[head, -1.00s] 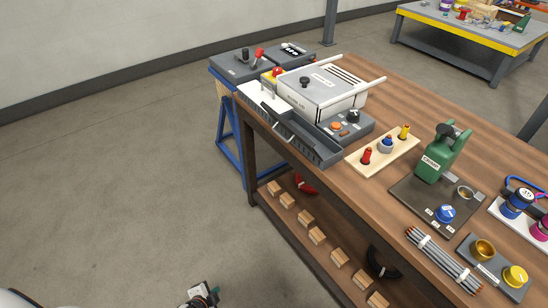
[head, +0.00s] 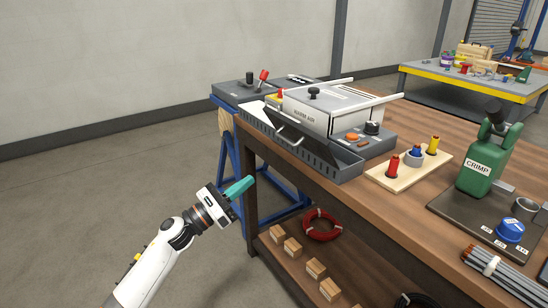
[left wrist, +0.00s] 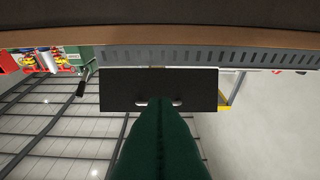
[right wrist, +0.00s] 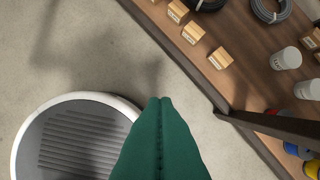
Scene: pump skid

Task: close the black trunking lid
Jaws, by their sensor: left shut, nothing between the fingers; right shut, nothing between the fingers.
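The black trunking lid (head: 306,136) stands open at a tilt on the grey slotted trunking (head: 292,148) along the table's near edge. In the left wrist view the lid (left wrist: 120,90) is a dark flat panel with small pale slots near its edge, below the trunking's slotted wall (left wrist: 210,57). My left gripper (head: 243,186) is shut and empty, off the table edge, lower and left of the trunking, apart from the lid. Its green fingers (left wrist: 160,103) overlap the lid in the left wrist view. My right gripper (right wrist: 160,103) is shut and empty above the floor, seen only in its wrist view.
A warm-air box (head: 318,110) stands right behind the trunking, with a grey control panel (head: 362,142) beside it. A wooden peg board (head: 408,172) and green crimp tool (head: 482,165) are further right. The shelf below holds small boxes (head: 292,247) and a red coil (head: 322,225).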

